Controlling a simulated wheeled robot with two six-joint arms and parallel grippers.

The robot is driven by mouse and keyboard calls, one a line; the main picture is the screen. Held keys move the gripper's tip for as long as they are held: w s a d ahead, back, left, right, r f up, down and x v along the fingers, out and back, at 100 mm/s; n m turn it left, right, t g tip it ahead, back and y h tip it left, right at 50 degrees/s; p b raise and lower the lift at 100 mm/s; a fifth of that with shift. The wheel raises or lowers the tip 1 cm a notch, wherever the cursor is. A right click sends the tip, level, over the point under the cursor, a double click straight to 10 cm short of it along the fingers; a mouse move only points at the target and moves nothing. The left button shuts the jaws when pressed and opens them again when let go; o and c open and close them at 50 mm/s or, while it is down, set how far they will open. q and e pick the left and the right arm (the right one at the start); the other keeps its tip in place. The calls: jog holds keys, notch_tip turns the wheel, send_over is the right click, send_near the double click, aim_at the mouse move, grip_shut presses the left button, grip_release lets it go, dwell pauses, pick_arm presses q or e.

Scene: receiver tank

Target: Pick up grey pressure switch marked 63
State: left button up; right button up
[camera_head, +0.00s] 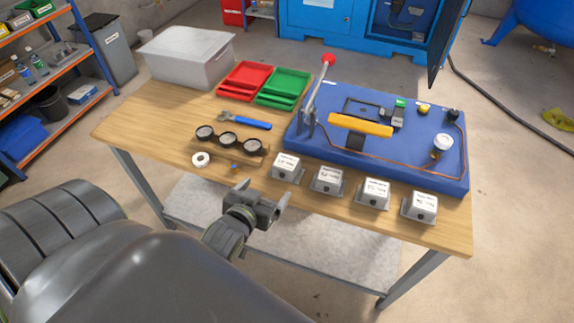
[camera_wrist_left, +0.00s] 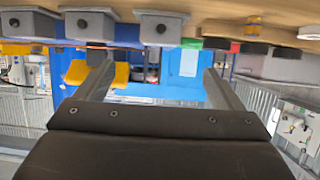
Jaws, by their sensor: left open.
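Several grey pressure switches with white top labels stand in a row along the front of the table: the leftmost (camera_head: 286,166), the second (camera_head: 327,181), the third (camera_head: 373,194) and the rightmost (camera_head: 420,207). The label print is too small to read, so I cannot tell which is marked 63. My left gripper (camera_head: 263,193) is open and empty at the table's front edge, just in front of the leftmost switch, not touching it. In the upside-down left wrist view, the open fingers (camera_wrist_left: 157,78) have nothing between them; grey switch housings (camera_wrist_left: 90,26) show along the top. My right gripper is out of view.
Behind the switches lies a blue panel (camera_head: 430,172) with a lever and yellow bar. Left of them are a gauge rack (camera_head: 228,143), a white tape roll (camera_head: 200,159) and a wrench (camera_head: 245,121). Red (camera_head: 245,80) and green (camera_head: 284,87) trays and a grey bin (camera_head: 186,60) stand behind.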

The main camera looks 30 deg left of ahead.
aim_at(284, 166)
pick_arm(q)
jog(key=x, duration=0.5)
jog(key=p+x, duration=0.1)
jog(key=x, duration=0.5)
jog(key=shift+w+a+r, duration=0.15)
jog(key=shift+r, duration=0.05)
jog(key=shift+w+a+f, duration=0.1)
jog(key=shift+w+f, duration=0.1)
jog(key=shift+w, duration=0.2)
jog(key=shift+w+p, duration=0.35)
jog(key=shift+w, duration=0.05)
jog(key=shift+p+x, duration=0.3)
jog(key=shift+x, duration=1.9)
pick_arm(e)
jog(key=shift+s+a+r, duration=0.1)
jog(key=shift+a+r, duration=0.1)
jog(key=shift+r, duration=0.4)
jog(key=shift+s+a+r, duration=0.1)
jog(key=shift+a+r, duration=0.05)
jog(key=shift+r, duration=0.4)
pick_arm(q)
jog(key=c, duration=1.1)
jog(key=shift+c, duration=0.9)
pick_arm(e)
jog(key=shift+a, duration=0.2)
